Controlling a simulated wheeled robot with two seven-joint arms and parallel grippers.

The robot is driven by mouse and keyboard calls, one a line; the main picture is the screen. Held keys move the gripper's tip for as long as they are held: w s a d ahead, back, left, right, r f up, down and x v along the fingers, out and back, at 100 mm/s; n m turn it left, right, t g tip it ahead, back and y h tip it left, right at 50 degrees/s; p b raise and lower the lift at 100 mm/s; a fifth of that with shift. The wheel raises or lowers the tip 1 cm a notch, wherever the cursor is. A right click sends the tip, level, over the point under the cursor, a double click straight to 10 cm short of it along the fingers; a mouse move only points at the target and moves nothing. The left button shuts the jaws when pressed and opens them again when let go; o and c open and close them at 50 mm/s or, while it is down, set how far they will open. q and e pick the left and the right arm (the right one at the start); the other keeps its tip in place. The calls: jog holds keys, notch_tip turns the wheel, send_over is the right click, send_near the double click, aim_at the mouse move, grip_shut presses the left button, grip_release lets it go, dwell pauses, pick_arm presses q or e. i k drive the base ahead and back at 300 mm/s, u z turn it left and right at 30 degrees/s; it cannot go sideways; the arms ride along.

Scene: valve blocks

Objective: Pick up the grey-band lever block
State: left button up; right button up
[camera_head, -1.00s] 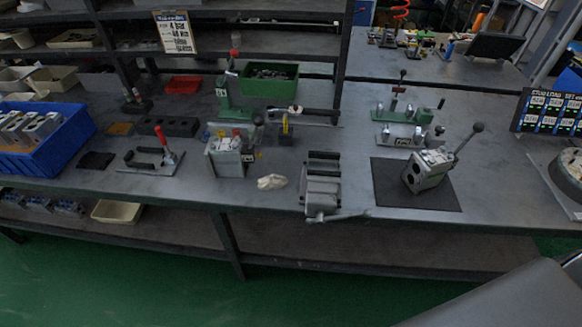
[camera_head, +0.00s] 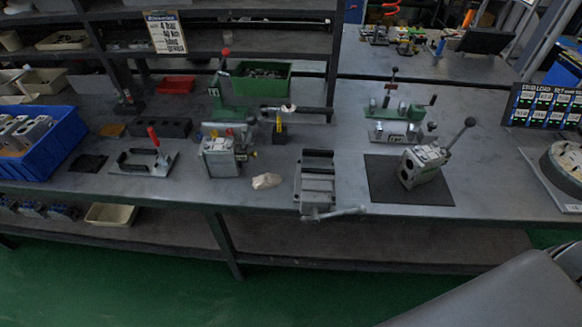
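A grey metal lever block (camera_head: 423,166) sits tilted on a black mat (camera_head: 390,190) on the right half of the bench. Its lever rises to the upper right and ends in a dark round knob. A second grey block (camera_head: 220,158) stands left of the bench's middle, with small red and yellow parts beside it. I cannot make out a grey band clearly on either block. Neither of my grippers is in view.
A grey vise (camera_head: 317,180) with a handle at the bench's front edge lies between the blocks. Left are a red-handled clamp (camera_head: 146,158) and a blue crate (camera_head: 62,146). A crumpled cloth (camera_head: 266,181) and a green-based fixture (camera_head: 392,112) are also there.

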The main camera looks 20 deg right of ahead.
aim_at(216, 162)
jog(key=u, duration=1.25)
jog(key=i, duration=0.45)
jog(key=z, duration=1)
